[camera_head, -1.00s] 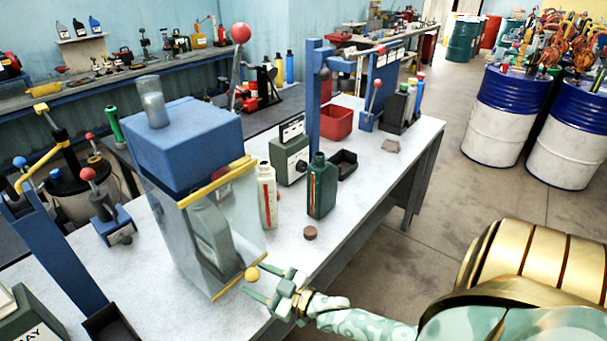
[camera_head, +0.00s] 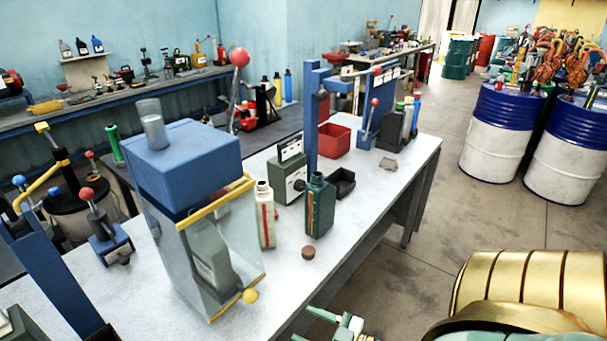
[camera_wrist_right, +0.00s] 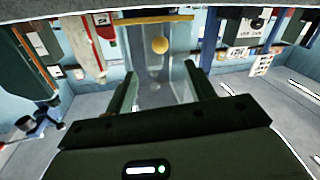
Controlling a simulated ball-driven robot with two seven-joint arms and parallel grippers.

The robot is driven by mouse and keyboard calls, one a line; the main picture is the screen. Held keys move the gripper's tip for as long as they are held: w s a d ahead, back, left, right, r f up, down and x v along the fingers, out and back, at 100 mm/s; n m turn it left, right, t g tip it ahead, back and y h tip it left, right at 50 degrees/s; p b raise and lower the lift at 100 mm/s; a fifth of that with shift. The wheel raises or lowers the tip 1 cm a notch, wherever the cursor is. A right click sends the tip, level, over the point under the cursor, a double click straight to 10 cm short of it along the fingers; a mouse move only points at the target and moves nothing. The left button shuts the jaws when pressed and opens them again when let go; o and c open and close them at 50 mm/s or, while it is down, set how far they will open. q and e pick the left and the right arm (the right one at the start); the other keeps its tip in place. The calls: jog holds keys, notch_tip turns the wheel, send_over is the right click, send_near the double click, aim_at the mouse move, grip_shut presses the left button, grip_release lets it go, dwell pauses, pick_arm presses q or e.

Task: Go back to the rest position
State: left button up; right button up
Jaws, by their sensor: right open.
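My right gripper (camera_head: 335,323) shows at the bottom edge of the head view, in front of the table's near edge, pale green, empty and partly cut off. In the right wrist view its two fingers (camera_wrist_right: 160,85) stand apart with nothing between them. The blue-topped machine (camera_head: 190,160) with a clear guard stands on the table. A yellow ball knob (camera_head: 250,296) is at the guard's lower corner, and it also shows beyond the fingers in the wrist view (camera_wrist_right: 160,45). A grey bottle (camera_head: 214,265) is behind the guard. My left gripper is not in view.
A white bottle (camera_head: 265,215), a dark green bottle (camera_head: 320,207) and a brown cap (camera_head: 308,253) stand on the white table (camera_head: 345,225). A red bin (camera_head: 334,141) is farther back. Blue-and-white drums (camera_head: 500,135) stand on the floor at right. The floor beside the table is clear.

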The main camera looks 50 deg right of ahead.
jog(key=s+d+f+g+h, duration=0.1)
jog(key=s+f+g+h, duration=0.15)
jog(key=s+f, duration=0.45)
jog(key=s+d+f+m+g+h, duration=0.1)
jog(key=s+d+f+g, duration=0.2)
jog(key=f, duration=0.7)
jog(key=s+f+g+h, duration=0.2)
jog(key=s+f+g, duration=0.35)
jog(key=f, duration=0.35)
jog(key=s+a+f+g+b, duration=0.1)
jog(key=s+a+f+g, duration=0.2)
jog(key=s+f, duration=0.3)
jog(key=s+a+f+g+b, duration=0.1)
jog(key=s+a+f+g, duration=0.2)
jog(key=s, duration=0.6)
jog(key=w+a+f, duration=0.1)
jog(key=a, duration=0.5)
jog(key=shift+w+f+m, duration=0.2)
jog(key=shift+f+m, duration=0.1)
